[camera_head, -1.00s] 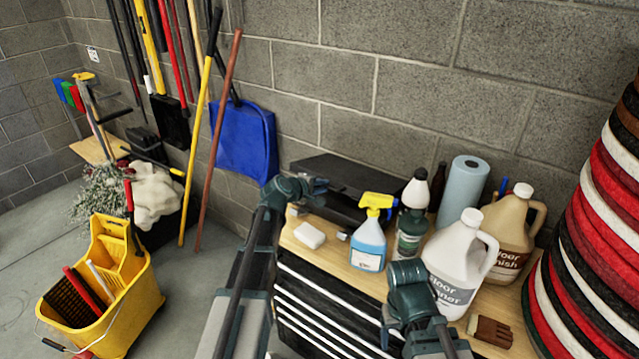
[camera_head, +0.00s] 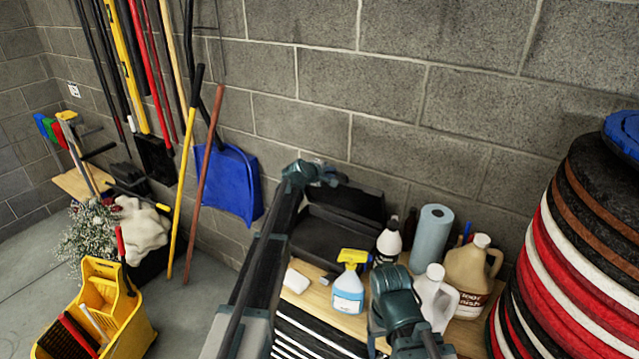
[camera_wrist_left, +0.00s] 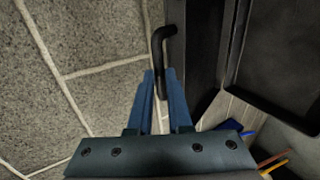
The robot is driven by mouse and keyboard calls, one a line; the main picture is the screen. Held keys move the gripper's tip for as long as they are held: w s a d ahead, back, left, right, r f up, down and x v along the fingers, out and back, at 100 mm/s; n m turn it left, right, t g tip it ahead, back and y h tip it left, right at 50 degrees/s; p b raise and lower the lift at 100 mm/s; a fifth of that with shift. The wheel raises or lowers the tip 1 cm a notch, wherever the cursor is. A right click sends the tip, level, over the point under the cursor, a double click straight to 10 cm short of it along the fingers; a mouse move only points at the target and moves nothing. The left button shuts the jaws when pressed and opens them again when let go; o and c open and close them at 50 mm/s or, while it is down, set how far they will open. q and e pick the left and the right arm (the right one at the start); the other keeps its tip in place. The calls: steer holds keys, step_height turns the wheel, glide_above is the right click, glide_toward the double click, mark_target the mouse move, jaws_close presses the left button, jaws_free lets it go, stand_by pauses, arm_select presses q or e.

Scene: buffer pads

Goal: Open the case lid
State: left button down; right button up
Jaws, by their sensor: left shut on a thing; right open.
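The black case (camera_head: 322,238) stands on the wooden top of a drawer cabinet, against the wall. Its lid (camera_head: 352,203) is raised and leans up at the back, so the dark empty inside shows. My left gripper (camera_head: 328,174) is at the lid's upper left. In the left wrist view my left gripper (camera_wrist_left: 160,80) is shut on the black bent handle (camera_wrist_left: 158,45), beside the lid's edge (camera_wrist_left: 200,55); the open case (camera_wrist_left: 285,50) lies to the right. My right gripper is low in the head view, open, its fingertips mostly hidden behind its own teal wrist.
A white block (camera_head: 296,281) lies at the front left. Striped pads (camera_head: 580,260) are stacked at the right. The wall is close behind.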

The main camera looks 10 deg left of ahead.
arm_select(q)
steer(key=w+d+r+p, duration=0.1)
steer(key=w+d+r, duration=0.1)
steer(key=w, duration=0.6)
steer(key=shift+d+r, duration=0.25)
steer(key=shift+d, duration=0.05)
steer(key=c, duration=1.4)
jaws_free()
steer(key=shift+s, duration=0.15)
steer(key=o, duration=0.6)
steer(key=shift+s, duration=0.15)
steer(key=shift+c, duration=0.2)
arm_select(e)
step_height(320, 180, up, 2)
steer(key=shift+r, duration=0.15)
arm_select(q)
steer(key=shift+f, duration=0.1)
arm_select(e)
steer(key=shift+w, duration=0.1)
arm_select(q)
steer(key=p+v, duration=0.3)
steer(key=v, duration=0.4)
steer(key=shift+s+p, duration=0.15)
steer(key=shift+p, duration=0.2)
arm_select(e)
step_height(320, 180, up, 3)
steer(key=shift+r+m, duration=0.2)
steer(key=shift+m, duration=0.1)
